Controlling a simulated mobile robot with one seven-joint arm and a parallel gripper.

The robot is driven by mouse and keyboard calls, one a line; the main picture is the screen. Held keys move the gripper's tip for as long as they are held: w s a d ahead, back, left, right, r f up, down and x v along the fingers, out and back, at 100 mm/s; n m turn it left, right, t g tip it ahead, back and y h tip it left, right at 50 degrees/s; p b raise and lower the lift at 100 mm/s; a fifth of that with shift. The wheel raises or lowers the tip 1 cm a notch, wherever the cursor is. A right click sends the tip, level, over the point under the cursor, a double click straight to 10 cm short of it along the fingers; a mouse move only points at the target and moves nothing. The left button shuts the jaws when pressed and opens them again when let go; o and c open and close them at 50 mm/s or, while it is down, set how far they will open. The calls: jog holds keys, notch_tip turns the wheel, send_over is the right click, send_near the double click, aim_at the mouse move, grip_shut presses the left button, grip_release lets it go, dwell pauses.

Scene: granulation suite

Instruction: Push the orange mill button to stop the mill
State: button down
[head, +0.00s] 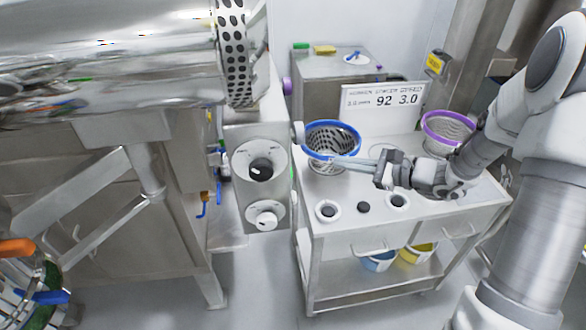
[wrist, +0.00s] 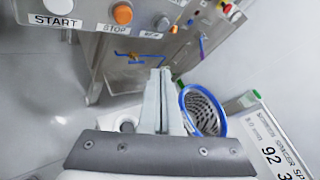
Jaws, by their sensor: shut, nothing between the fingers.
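The orange button (wrist: 122,13) shows at the top of the wrist view, on a grey metal panel above a label reading STOP. Its face is clear of anything. A white button (wrist: 58,6) sits to its left, above a START label. My gripper (wrist: 160,72) is shut and empty, with its fingers pointing up the picture, below and apart from the orange button. In the head view my gripper (head: 322,159) points left over the cart, in front of the blue-rimmed basket. I cannot make out the orange button in the head view.
The steel cart (head: 330,222) carries a blue-rimmed basket (head: 318,127), a purple-rimmed basket (head: 447,118) and a sign (head: 378,107). A panel with two round dials (head: 260,170) stands left of the cart. A large steel drum (head: 110,50) fills the upper left.

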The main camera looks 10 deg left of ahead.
dwell(0.4)
jog(key=s+a+b, duration=0.1)
jog(key=s+a, duration=0.1)
jog(key=a, duration=0.6)
jog(key=shift+s+a, duration=0.15)
jog(key=shift+a, duration=0.1)
jog(key=shift+b, duration=0.35)
dwell(1.5)
jog(key=shift+s+a, duration=0.15)
jog(key=shift+a, duration=0.25)
jog(key=shift+s+a+b, duration=0.15)
jog(key=shift+a+b, duration=0.35)
jog(key=shift+b, duration=0.05)
dwell(0.7)
jog(key=shift+d, duration=0.1)
jog(key=shift+w+d, duration=0.25)
jog(key=shift+d, duration=0.55)
jog(key=shift+d, duration=0.1)
